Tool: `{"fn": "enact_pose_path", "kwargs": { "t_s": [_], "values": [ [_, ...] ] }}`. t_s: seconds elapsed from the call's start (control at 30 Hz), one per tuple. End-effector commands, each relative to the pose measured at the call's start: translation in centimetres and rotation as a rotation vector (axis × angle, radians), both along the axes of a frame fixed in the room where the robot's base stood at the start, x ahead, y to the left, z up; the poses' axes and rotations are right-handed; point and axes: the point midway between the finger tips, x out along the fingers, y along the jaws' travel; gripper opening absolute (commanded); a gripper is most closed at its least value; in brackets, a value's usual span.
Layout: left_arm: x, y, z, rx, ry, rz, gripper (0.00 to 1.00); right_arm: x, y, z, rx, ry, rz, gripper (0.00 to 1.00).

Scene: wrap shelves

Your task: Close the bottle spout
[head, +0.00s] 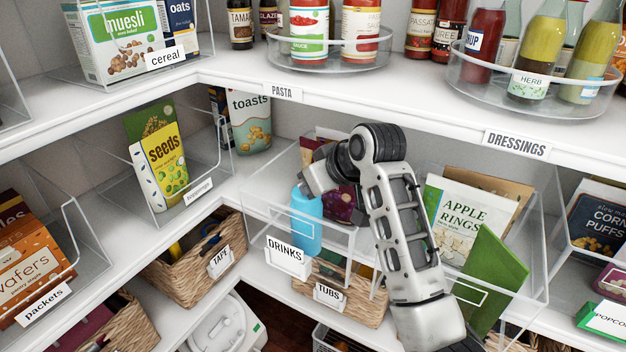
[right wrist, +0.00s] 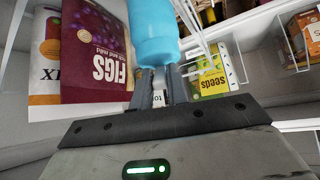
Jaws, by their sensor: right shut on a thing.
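The blue bottle (head: 306,224) stands upright in a clear bin labelled DRINKS, near the centre of the head view. In the right wrist view the bottle (right wrist: 153,32) appears upside down, with its narrow top towards my fingers. My right gripper (head: 306,188) reaches over the bin from the right and is at the bottle's top. In the right wrist view the right gripper's fingers (right wrist: 160,90) are close together, shut at the bottle's spout end. The fingers hide the spout, so its position cannot be told. My left gripper is not in view.
A purple figs packet (right wrist: 95,50) stands in the bin close to the bottle. The clear DRINKS bin's front label (head: 288,257) faces out. An upper shelf (head: 400,105) runs above my arm. Baskets labelled TAPE (head: 190,275) and TUBS (head: 362,311) sit below.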

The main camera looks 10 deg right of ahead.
Motion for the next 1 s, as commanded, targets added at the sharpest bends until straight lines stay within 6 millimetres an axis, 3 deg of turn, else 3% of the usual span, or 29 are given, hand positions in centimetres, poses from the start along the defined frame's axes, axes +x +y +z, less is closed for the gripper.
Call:
{"fn": "enact_pose_path", "kwargs": {
  "t_s": [0.23,0.27,0.33,0.73,1.0],
  "values": [
    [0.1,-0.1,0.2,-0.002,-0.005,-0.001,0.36,0.0,0.0,0.0,0.001,0.000,0.001,0.00],
    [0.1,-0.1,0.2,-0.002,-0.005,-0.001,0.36,0.0,0.0,0.0,0.001,0.000,0.001,0.19],
    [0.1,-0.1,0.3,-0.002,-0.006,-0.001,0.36,0.0,0.0,0.0,0.001,0.000,0.001,0.38],
    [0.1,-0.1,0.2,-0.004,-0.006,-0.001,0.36,-0.4,-0.3,0.6,0.001,-0.004,-0.001,0.38],
    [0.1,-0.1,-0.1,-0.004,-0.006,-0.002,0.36,-3.5,-2.3,4.5,0.000,-0.007,-0.002,0.38]
  ]
}}
